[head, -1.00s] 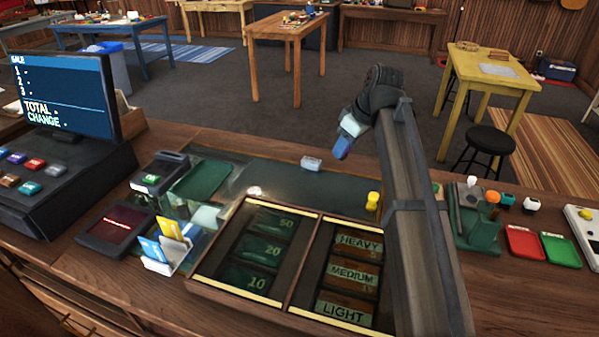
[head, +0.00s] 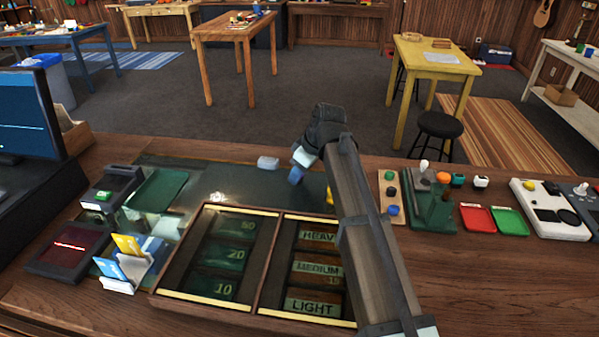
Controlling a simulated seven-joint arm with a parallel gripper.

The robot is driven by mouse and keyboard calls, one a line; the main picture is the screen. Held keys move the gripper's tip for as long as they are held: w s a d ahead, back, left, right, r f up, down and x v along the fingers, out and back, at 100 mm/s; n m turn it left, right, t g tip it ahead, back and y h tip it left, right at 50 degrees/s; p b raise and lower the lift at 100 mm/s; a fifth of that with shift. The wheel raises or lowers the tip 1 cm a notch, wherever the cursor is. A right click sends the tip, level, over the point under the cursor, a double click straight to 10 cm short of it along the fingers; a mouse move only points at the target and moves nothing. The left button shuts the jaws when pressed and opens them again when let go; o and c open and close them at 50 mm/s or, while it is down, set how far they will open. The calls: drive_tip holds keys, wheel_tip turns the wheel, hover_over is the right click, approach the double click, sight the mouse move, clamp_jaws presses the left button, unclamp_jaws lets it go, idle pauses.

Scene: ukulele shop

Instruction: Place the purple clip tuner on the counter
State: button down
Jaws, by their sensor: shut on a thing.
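My gripper (head: 299,164) is shut on a small blue-purple piece (head: 296,175), which looks like the purple clip tuner. It hangs at the fingertips, over the dark green inset (head: 235,182) of the wooden counter (head: 490,275). I cannot tell whether it touches the surface. My wrist and forearm hide part of the counter to the right of it.
A pale grey-white piece (head: 268,162) lies just left of the held piece. A yellow piece (head: 330,196) is partly hidden by my arm. The divided wooden tray (head: 267,270) is nearer. A card holder (head: 125,272) stands left. Red (head: 477,219) and green (head: 509,221) trays lie right.

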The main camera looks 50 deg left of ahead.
drive_tip(key=c, duration=0.7)
unclamp_jaws()
drive_tip(key=v, duration=1.2)
